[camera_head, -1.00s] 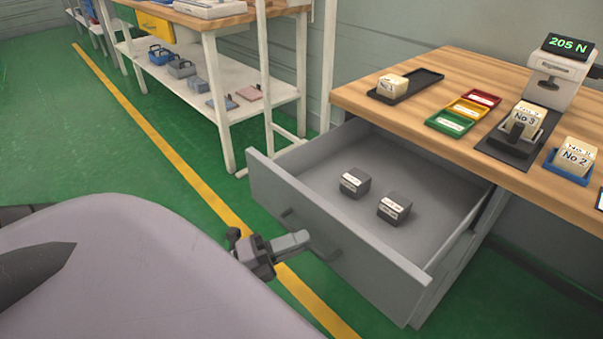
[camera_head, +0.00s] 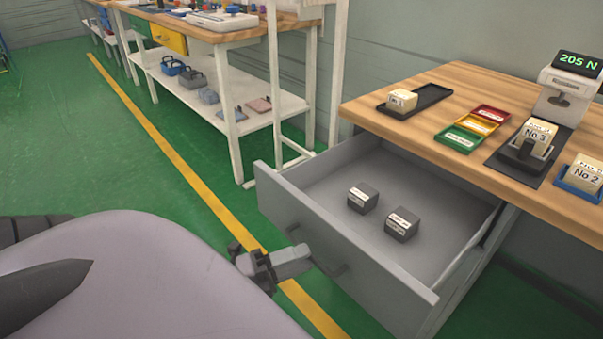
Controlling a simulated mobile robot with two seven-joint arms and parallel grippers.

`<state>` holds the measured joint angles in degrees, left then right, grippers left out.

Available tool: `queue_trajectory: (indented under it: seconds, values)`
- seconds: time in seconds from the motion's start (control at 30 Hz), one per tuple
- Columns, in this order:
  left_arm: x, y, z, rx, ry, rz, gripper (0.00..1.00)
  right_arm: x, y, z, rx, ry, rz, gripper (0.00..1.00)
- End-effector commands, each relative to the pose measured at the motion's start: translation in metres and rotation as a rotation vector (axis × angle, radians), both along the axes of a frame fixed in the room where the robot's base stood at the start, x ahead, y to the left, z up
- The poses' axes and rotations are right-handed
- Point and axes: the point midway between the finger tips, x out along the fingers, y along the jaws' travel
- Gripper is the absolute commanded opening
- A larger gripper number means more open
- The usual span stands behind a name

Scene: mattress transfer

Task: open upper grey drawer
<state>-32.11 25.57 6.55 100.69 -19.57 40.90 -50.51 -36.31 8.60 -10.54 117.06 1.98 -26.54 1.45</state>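The upper grey drawer (camera_head: 350,262) under the wooden workbench is pulled well out, its inside exposed. Two dark grey blocks with white labels, one on the left (camera_head: 363,197) and one on the right (camera_head: 402,224), sit on its floor. A dark bar handle (camera_head: 336,269) is on its front. My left gripper (camera_head: 304,257) is just in front of the drawer front, at the handle. Its fingers overlap the handle in the picture. I cannot tell whether they touch it or how far apart they are. My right gripper is out of view.
The workbench (camera_head: 385,121) holds a black tray (camera_head: 432,96), red, yellow and green trays (camera_head: 458,138), a force gauge (camera_head: 570,85) and labelled blocks. A white shelf rack (camera_head: 262,119) stands at the back. Green floor with a yellow line is clear at left.

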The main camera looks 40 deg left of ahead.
Motion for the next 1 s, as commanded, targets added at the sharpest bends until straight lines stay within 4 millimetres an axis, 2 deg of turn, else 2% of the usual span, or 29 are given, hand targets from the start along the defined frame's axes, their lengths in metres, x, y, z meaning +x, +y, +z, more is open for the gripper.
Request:
queue_trajectory:
  seconds: [0.2, 0.4, 1.0]
  values:
    - [-0.032, 0.016, -0.007, 0.000, 0.005, 0.003, 0.38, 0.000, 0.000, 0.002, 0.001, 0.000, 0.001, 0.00]
    - [-0.050, 0.026, -0.010, -0.001, 0.003, 0.002, 0.38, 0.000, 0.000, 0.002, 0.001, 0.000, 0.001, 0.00]
    - [-0.053, 0.028, -0.010, 0.000, 0.001, 0.001, 0.38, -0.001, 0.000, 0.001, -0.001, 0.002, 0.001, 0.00]
